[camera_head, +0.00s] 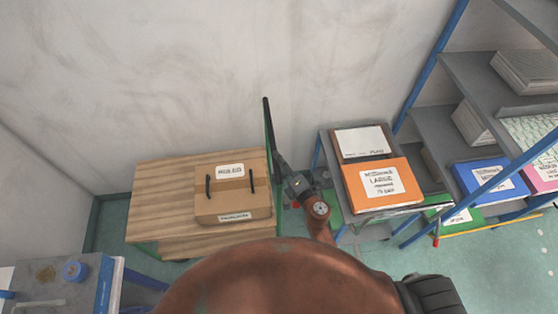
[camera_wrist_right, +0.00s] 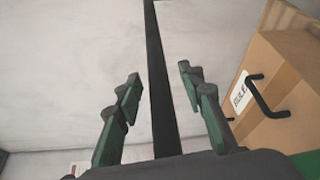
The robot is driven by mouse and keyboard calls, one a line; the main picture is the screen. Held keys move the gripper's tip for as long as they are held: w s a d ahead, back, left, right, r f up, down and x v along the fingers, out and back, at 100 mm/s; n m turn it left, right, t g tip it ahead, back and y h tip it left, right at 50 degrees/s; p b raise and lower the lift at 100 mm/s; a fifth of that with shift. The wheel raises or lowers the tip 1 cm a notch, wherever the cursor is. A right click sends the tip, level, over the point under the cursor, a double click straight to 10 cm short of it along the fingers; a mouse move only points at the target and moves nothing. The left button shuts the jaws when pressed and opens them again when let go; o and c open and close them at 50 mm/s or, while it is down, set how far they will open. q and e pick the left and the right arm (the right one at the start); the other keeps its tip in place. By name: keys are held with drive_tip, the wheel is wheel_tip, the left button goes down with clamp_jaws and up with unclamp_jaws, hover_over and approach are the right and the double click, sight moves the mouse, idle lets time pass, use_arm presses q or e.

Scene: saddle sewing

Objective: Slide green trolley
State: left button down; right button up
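The green trolley has a wooden deck (camera_head: 160,200) and stands against the back wall. Its upright handle (camera_head: 267,125) rises at the deck's right end, with a green frame and a dark top bar. A cardboard box (camera_head: 233,205) with black handles sits on the deck. My right gripper (camera_head: 279,162) is at the handle, on its right side. In the right wrist view, the dark handle bar (camera_wrist_right: 163,110) runs between the open green fingers of the right gripper (camera_wrist_right: 160,80), with a visible gap on each side. My left gripper is out of view.
A grey rack with an orange box (camera_head: 382,185) stands close right of the trolley. Blue-framed shelves (camera_head: 480,75) with boxes are farther right. A small grey table (camera_head: 60,285) stands at the lower left. Little free floor shows between trolley and rack.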

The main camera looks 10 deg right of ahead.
drive_tip(key=f+v, duration=0.1)
drive_tip(key=v, duration=1)
drive_tip(key=shift+s+r, duration=0.4)
drive_tip(key=shift+r, duration=0.15)
drive_tip(key=w+a+n+p, duration=0.1)
drive_tip(key=p, duration=0.2)
drive_tip(key=w+a+r+n+g+h+p, duration=0.1)
drive_tip(key=a+n+p, duration=0.1)
drive_tip(key=shift+w+r+p, duration=0.2)
drive_tip(key=shift+p, duration=0.2)
drive_tip(key=shift+n+h, duration=0.3)
drive_tip(key=x, duration=0.8)
drive_tip(key=shift+s+a+f, duration=0.1)
drive_tip(key=shift+f, duration=0.25)
drive_tip(key=shift+c, duration=0.3)
clamp_jaws()
